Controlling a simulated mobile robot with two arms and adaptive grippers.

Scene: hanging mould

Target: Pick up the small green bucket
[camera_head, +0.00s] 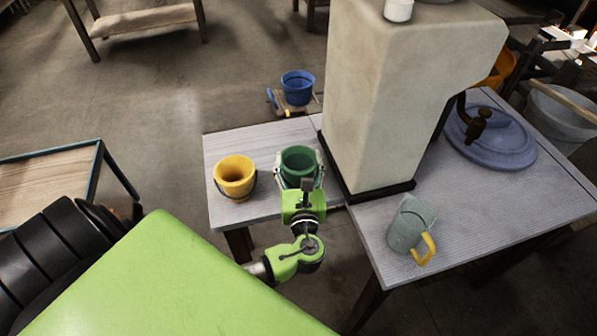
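The small green bucket (299,160) stands upright near the right end of the small grey table's top, in the middle of the head view. My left gripper (298,176) is at the bucket's near side, with one finger on each side of it. The fingers lie close to the bucket's walls, but I cannot tell whether they press on it. The gripper and its wrist hide the lower front of the bucket. My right gripper is not in view.
A yellow bucket (235,178) stands close to the left of the green one. A tall beige pillar (375,110) rises close on the right. A grey jug (408,226) and blue round lid (490,140) are on the right table. A blue bucket (298,88) is behind.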

